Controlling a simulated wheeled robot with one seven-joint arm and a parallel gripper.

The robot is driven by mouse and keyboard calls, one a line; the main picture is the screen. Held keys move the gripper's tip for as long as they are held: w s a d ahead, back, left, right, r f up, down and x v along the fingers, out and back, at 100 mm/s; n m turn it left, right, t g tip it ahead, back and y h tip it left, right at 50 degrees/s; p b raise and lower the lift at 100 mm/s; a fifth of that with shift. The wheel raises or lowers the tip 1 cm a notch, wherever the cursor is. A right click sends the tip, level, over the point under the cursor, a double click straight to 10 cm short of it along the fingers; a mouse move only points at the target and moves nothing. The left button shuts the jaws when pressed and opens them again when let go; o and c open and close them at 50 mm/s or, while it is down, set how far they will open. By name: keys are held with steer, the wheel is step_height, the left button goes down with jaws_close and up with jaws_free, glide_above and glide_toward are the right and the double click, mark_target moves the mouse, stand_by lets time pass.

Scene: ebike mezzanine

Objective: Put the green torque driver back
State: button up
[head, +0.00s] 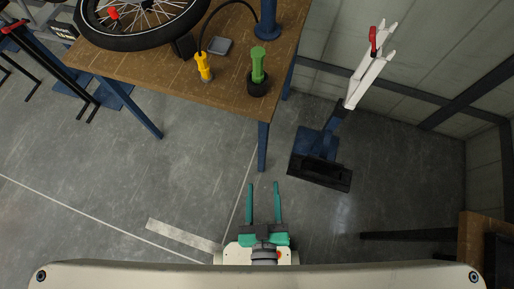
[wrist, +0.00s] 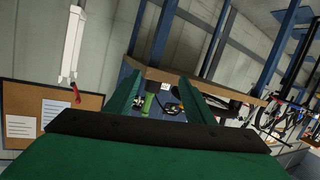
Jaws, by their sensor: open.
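The green torque driver (head: 258,62) stands upright in a black round holder (head: 258,88) near the front right corner of the wooden workbench (head: 150,78). My gripper (head: 263,184) is open and empty, with its two green fingers apart. In the head view it is in front of the bench, over the floor and clear of the driver. In the wrist view a small green shape, seemingly the driver (wrist: 149,104), shows between the fingers, at a distance. The lower end of the driver is hidden in the holder.
A yellow tool (head: 203,67), a small grey tray (head: 219,46) and a bicycle wheel (head: 140,22) are on the bench. A blue post stand (head: 267,28) is at its back right. A repair stand (head: 330,140) stands right of the bench. The floor in front is mostly clear.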

steer(key=s, duration=0.1)
steer(key=s+a+r+m, duration=0.1)
steer(key=s, duration=0.1)
steer(key=s+r+m, duration=0.1)
steer(key=shift+s+a, duration=0.15)
steer(key=shift+a, duration=0.25)
stand_by(1.7)
